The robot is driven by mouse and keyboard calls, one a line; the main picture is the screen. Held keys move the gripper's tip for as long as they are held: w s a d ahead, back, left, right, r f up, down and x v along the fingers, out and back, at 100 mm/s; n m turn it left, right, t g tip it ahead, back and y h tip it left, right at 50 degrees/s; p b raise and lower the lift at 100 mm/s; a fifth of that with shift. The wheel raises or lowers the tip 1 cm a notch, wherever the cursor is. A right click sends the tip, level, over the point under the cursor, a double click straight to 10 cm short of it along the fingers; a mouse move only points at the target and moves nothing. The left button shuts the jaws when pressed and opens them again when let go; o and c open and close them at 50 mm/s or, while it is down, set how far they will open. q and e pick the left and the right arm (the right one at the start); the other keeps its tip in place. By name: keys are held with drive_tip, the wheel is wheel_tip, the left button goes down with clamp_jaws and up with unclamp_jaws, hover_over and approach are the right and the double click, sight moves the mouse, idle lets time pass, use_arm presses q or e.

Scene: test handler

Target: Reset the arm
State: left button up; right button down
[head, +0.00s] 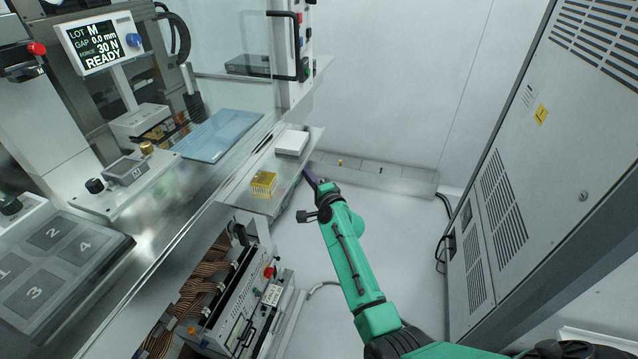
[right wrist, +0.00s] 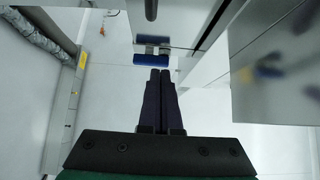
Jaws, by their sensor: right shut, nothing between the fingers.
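My green right arm (head: 350,255) reaches up from the lower right in the head view. Its gripper (head: 311,178) is at the arm's far end, beside the right end of the shelf with the gold block and white box. In the right wrist view the two dark fingers of the right gripper (right wrist: 160,73) lie together, shut, with nothing between them. A blue bar (right wrist: 151,59) shows just past the fingertips; I cannot tell whether they touch it. My left gripper is in neither view.
A gold finned block (head: 263,183) and a white box (head: 292,142) are on the shelf left of the gripper. A numbered tray (head: 112,262), a blue mat (head: 218,135) and a READY display (head: 100,42) are further left. A tall grey cabinet (head: 545,150) stands right. Floor between is open.

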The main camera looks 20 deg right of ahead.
drive_tip(key=s, duration=0.5)
drive_tip(key=s+f+n+g, duration=0.3)
drive_tip(key=s+f, duration=0.4)
drive_tip(key=f, duration=0.5)
drive_tip(key=s+f+n+g, duration=0.35)
drive_tip(key=s+f, duration=0.35)
drive_tip(key=f, duration=0.4)
drive_tip(key=s+f+n+g, duration=0.35)
drive_tip(key=s+f, duration=0.35)
drive_tip(key=f, duration=0.5)
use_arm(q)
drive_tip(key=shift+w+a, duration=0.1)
use_arm(e)
drive_tip(key=s+d+f+n+g+h, duration=0.1)
drive_tip(key=s+d+f+n+g, duration=0.1)
drive_tip(key=s, duration=0.8)
drive_tip(key=s+d+f+n+g, duration=0.2)
drive_tip(key=s+f+n, duration=0.2)
drive_tip(key=s+f, duration=0.3)
drive_tip(key=s+d+f+n+g+h, duration=0.1)
drive_tip(key=s+d+f+n+g, duration=0.1)
drive_tip(key=s, duration=1.2)
wheel_tip(320, 180, down, 2)
drive_tip(key=shift+d+f+n+g+h, duration=0.2)
drive_tip(key=shift+d+n+g+h, duration=0.15)
drive_tip(key=shift+d+n, duration=0.2)
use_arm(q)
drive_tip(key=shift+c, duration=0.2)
